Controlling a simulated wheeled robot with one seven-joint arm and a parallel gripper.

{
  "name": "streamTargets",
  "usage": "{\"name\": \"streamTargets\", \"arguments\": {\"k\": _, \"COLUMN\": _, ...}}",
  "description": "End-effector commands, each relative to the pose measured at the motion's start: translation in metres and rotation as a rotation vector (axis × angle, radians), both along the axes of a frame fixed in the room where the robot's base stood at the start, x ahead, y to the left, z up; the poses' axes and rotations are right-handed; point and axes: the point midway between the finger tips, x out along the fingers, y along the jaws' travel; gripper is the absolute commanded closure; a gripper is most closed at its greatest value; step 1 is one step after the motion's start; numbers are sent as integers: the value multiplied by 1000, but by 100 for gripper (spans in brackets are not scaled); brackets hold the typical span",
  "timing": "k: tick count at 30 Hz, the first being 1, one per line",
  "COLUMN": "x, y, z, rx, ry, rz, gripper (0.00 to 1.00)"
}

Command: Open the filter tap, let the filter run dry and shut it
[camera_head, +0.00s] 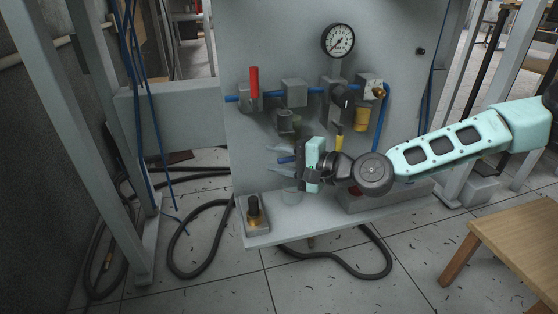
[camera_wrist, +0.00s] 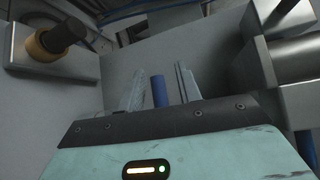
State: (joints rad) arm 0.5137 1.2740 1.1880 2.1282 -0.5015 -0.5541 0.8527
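My gripper (camera_head: 278,160) is at the panel, under the grey filter-like unit (camera_head: 285,121). In the wrist view its two fingers (camera_wrist: 160,88) stand apart, one on each side of a blue peg (camera_wrist: 160,91), which looks like the tap's handle. Gaps show on both sides of the peg, so the fingers do not appear to press it. The blue peg also shows between the fingers in the head view (camera_head: 287,159). My gripper and wrist hide much of the filter's lower part; I cannot tell whether the tap is open or how much liquid is inside.
A red lever (camera_head: 254,82), a gauge (camera_head: 338,40) and a yellow bowl (camera_head: 361,119) are on the panel. A black-and-brass knob (camera_head: 253,212) stands at left. A wooden table (camera_head: 515,235) is at right.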

Motion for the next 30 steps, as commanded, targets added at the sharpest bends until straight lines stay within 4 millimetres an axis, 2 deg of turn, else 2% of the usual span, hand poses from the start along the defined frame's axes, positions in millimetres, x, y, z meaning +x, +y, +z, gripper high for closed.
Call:
{"name": "streamTargets", "arguments": {"k": 2, "x": 0, "y": 0, "z": 0, "rx": 0, "ry": 0, "rz": 0, "gripper": 66}}
{"name": "streamTargets", "arguments": {"k": 3, "x": 0, "y": 0, "z": 0, "rx": 0, "ry": 0, "rz": 0, "gripper": 77}}
{"name": "streamTargets", "arguments": {"k": 6, "x": 0, "y": 0, "z": 0, "rx": 0, "ry": 0, "rz": 0, "gripper": 100}}
{"name": "streamTargets", "arguments": {"k": 19, "x": 0, "y": 0, "z": 3, "rx": -51, "ry": -13, "rz": 0, "gripper": 100}}
{"name": "streamTargets", "arguments": {"k": 30, "x": 0, "y": -2, "z": -2, "rx": -292, "ry": -83, "rz": 1, "gripper": 100}}
